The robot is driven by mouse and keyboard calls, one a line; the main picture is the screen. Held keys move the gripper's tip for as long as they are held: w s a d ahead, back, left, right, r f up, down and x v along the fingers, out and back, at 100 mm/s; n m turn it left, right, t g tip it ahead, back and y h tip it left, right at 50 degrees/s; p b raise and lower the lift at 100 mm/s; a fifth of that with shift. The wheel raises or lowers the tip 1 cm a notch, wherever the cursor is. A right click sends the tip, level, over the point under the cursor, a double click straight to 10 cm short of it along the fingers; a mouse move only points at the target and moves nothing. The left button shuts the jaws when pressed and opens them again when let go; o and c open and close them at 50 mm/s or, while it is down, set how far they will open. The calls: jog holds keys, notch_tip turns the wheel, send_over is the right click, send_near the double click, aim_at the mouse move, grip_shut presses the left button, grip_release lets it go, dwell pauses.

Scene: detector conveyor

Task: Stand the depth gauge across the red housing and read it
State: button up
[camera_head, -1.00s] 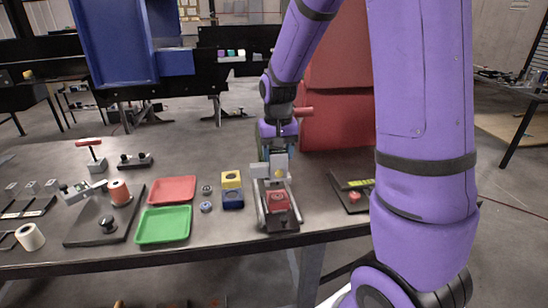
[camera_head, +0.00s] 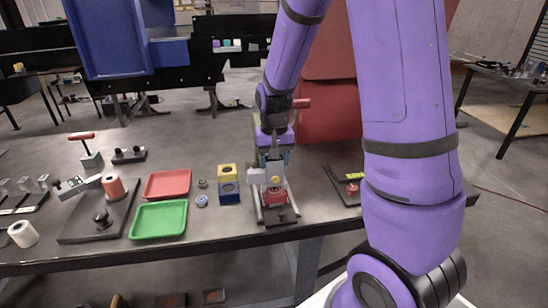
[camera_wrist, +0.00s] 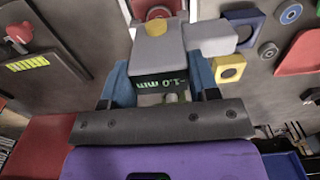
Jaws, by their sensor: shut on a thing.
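My gripper (camera_head: 272,158) is shut on the grey depth gauge (camera_head: 264,175), which has a yellow round button on it. In the wrist view the gauge (camera_wrist: 160,50) sits between the blue fingers (camera_wrist: 165,88), and its green display appears to read -1.0 mm. The red housing (camera_head: 276,195) lies in a grey fixture (camera_head: 281,216) at the table's front edge. In the wrist view the housing (camera_wrist: 158,9) shows only partly, beyond the gauge.
Left of the fixture are a blue block (camera_head: 229,193), a yellow block (camera_head: 228,172), small rings, a green tray (camera_head: 158,221) and a red tray (camera_head: 167,184). A dark plate (camera_head: 343,190) lies to the right. A large red panel (camera_head: 330,115) stands behind.

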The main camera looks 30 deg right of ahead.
jog(key=o, duration=1.2)
notch_tip(320, 180, up, 13)
jog(key=shift+s+a+r+n+t, duration=0.95)
jog(key=shift+s+r, duration=0.8)
jog(key=shift+s, duration=1.9)
jog(key=shift+s+a+r+n+t, duration=0.7)
jog(key=shift+s+a+r, duration=0.75)
jog(key=shift+s, duration=2.15)
jog(key=shift+s+a+r+n+t, duration=0.85)
jog(key=shift+s+r, duration=1.15)
jog(key=shift+s, duration=1.65)
jog(key=shift+d, duration=0.15)
